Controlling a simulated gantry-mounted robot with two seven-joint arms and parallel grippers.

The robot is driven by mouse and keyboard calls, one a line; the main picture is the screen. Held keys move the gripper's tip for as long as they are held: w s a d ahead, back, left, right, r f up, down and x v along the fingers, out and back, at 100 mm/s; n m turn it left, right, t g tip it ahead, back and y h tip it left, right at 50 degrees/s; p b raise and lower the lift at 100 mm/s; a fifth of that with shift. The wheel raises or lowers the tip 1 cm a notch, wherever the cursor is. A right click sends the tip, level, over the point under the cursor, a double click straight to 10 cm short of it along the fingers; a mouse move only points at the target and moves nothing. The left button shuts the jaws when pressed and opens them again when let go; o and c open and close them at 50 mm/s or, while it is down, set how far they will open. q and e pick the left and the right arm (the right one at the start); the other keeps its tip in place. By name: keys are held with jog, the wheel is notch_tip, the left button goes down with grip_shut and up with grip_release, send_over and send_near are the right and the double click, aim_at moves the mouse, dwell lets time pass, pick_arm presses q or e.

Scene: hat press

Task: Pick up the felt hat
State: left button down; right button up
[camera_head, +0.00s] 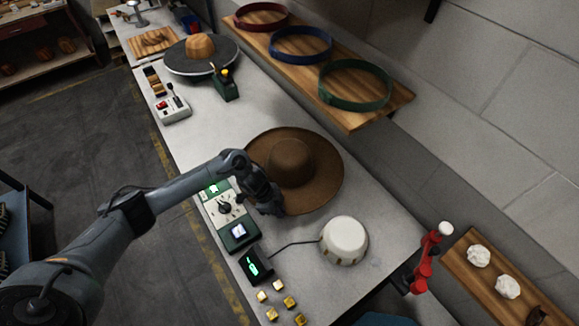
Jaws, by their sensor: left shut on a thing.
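The brown felt hat (323,176) lies on the white workbench (225,128), crown up, with its wide brim spread flat. My left gripper (276,207) is at the hat's near-left brim edge. It is shut on the brim there. The fingertips are dark and partly hidden by the wrist. I cannot tell whether the hat is raised off the bench. My right gripper is not in view.
A control box (226,208) stands left of the hat. A white round block (344,240) and a small display (256,265) stand nearer. Coloured bands (357,84) lie on a wooden shelf (340,118) behind. A hat press (200,66) is at the far end.

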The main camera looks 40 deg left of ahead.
pick_arm(q)
jog(key=shift+r, duration=0.15)
notch_tip(320, 180, up, 18)
jog(key=p, duration=0.1)
dwell(0.6)
jog(key=shift+f, duration=0.2)
dwell(2.0)
jog(key=shift+f+b, duration=0.35)
jog(key=shift+f, duration=5.05)
jog(key=shift+w+r, duration=0.1)
jog(key=shift+r, duration=0.05)
